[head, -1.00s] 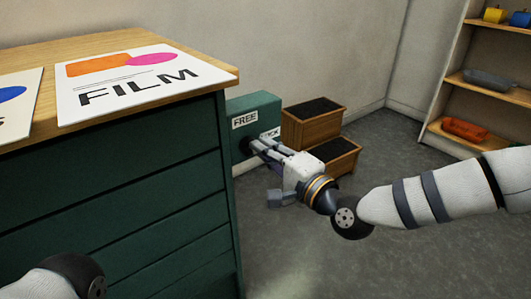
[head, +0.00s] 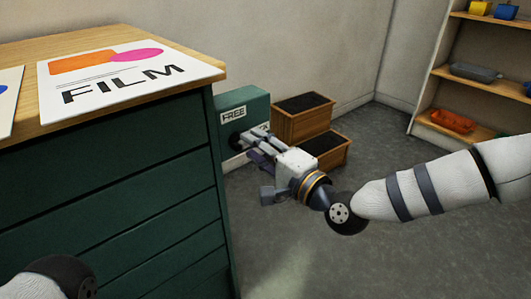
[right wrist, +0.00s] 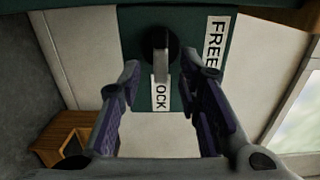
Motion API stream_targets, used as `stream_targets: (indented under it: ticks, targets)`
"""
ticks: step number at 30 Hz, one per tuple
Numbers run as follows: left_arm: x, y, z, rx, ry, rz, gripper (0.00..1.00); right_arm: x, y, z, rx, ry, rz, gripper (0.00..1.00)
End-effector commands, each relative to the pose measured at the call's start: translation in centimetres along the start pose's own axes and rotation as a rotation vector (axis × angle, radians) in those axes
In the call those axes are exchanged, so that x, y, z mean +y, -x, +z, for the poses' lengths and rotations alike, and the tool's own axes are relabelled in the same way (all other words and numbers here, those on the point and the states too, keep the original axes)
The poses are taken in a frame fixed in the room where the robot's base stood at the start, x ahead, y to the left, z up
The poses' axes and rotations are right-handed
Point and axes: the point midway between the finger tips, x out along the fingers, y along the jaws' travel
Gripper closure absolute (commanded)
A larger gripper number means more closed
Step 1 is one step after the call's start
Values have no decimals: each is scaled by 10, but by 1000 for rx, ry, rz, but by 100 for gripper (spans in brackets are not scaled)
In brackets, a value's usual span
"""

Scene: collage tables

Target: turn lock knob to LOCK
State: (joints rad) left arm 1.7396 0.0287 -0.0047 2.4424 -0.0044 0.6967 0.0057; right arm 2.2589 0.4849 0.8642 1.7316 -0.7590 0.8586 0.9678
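The lock knob (right wrist: 160,48) is a dark round disc with a grey bar handle, on a green panel (head: 256,102) beside the cabinet. In the right wrist view the bar points down onto the LOCK label (right wrist: 160,95), of which only "OCK" shows. The FREE label (right wrist: 215,45) is to its right there, and above the knob in the head view (head: 233,114). My right gripper (head: 246,140) is at the panel. Its fingers are apart, one either side of the bar's line, and hold nothing. My left gripper is out of view; only part of that arm shows.
The green cabinet (head: 120,190) with a wooden top stands close on the left, a FILM poster (head: 125,70) on it. Wooden boxes with dark tops (head: 304,115) stand right of the panel. A shelf (head: 470,75) is at the far right. The grey floor between is clear.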

Motion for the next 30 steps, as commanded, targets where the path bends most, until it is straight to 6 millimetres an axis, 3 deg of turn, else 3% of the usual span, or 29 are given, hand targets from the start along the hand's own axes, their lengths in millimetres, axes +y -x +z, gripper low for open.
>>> stream_targets:
  ticks: [6, 12, 17, 28, 30]
  targets:
    - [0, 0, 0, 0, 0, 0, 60, 0, 57, -1, 2, -4, 2, 68]
    - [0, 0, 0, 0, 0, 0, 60, 0, 100, 0, 1, -3, 2, 68]
    - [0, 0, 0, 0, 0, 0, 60, 0, 112, 0, 0, -2, 0, 68]
    - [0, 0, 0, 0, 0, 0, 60, 0, 112, 0, 0, -1, 1, 68]
    - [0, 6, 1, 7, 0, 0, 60, -10, 112, 0, -1, 3, -5, 68]
